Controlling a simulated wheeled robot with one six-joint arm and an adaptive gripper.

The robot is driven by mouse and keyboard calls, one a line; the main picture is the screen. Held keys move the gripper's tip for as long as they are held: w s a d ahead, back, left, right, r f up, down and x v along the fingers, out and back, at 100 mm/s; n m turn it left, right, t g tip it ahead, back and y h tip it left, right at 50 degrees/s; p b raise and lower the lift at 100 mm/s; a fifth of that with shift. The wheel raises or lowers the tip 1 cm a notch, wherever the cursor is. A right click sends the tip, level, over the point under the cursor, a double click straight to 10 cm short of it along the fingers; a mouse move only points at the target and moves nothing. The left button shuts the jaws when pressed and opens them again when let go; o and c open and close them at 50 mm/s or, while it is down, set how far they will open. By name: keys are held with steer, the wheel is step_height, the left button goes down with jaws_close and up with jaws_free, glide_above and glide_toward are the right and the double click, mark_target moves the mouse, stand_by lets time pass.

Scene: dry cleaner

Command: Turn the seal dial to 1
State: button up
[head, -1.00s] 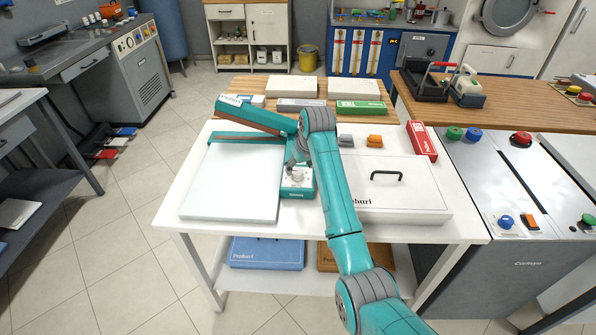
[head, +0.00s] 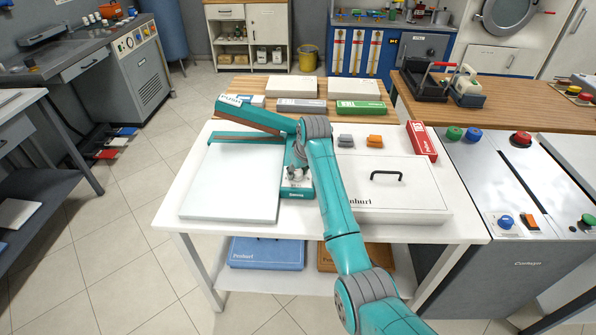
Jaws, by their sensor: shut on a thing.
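The teal bag sealer stands on the white table, with its raised sealing arm (head: 257,115) at the back left and a teal control box (head: 297,194) at its right. The seal dial is on top of this box, mostly hidden by my gripper (head: 296,176). My gripper points down at the dial and is shut on it. The dial's pointer and the number it stands at are too small and too covered to read.
A flat white plate (head: 230,185) lies left of the control box. A white lidded box (head: 400,190) with a black handle stands to the right. Grey and orange blocks (head: 374,141) and a red box (head: 422,142) lie behind it.

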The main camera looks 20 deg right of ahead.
steer(key=shift+n+y, duration=0.6)
steer(key=shift+n, duration=0.9)
steer(key=o, duration=1.1)
steer(key=shift+d, duration=0.1)
steer(key=shift+o, duration=0.2)
steer(key=v, duration=1.2)
steer(key=shift+w, duration=0.25)
